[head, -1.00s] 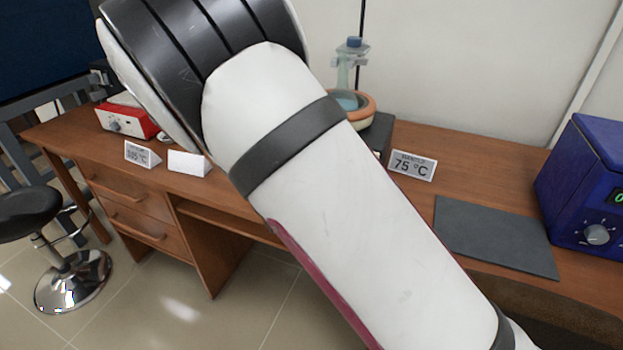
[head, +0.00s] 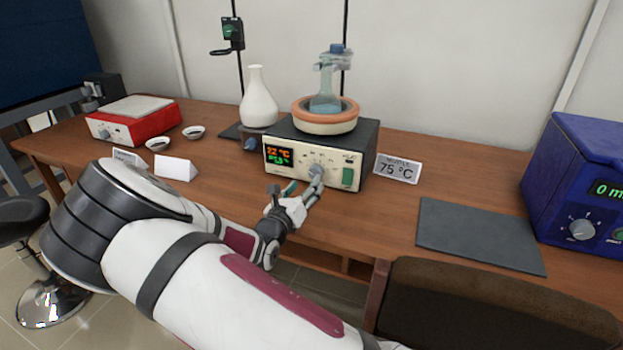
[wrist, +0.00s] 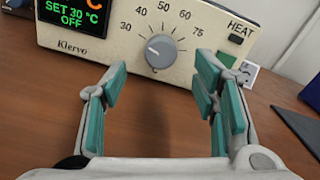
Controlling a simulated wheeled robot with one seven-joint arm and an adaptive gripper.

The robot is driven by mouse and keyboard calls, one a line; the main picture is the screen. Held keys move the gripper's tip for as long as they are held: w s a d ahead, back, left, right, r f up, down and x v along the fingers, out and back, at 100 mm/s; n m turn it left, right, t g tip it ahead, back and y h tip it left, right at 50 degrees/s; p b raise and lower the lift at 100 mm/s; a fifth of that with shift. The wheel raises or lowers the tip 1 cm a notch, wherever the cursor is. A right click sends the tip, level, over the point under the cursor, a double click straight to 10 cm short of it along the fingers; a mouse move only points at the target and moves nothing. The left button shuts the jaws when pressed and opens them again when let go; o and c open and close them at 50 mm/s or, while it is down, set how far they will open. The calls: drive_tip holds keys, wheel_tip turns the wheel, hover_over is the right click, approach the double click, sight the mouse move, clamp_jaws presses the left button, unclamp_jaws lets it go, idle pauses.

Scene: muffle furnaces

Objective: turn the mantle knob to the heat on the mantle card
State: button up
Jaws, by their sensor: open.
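The mantle controller (head: 340,180) has a cream front panel with a grey knob (wrist: 160,52) in the middle. The wrist view shows a scale around the knob from 30 to 75 and the display (wrist: 70,14) reading SET 30 °C, OFF. The mantle card (head: 397,169), right of the controller, reads 75 °C. My gripper (wrist: 162,72) is open and empty, with its teal-padded fingers spread left and right, in front of the knob and slightly below it. In the head view my gripper (head: 305,187) partly covers the panel near the knob.
A round-bottom flask (head: 325,98) sits in the heating bowl (head: 325,117) on the controller. A white flask (head: 258,100) stands to its left, and a red hotplate (head: 135,118) farther left. A dark mat (head: 480,236) and a blue furnace (head: 575,180) are at right. A chair back (head: 480,300) is in front.

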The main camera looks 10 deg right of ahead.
sight(314, 174)
drive_tip(key=b+x, duration=0.1)
drive_tip(key=x, duration=0.5)
drive_tip(key=shift+s, duration=0.1)
drive_tip(key=c, duration=1.2)
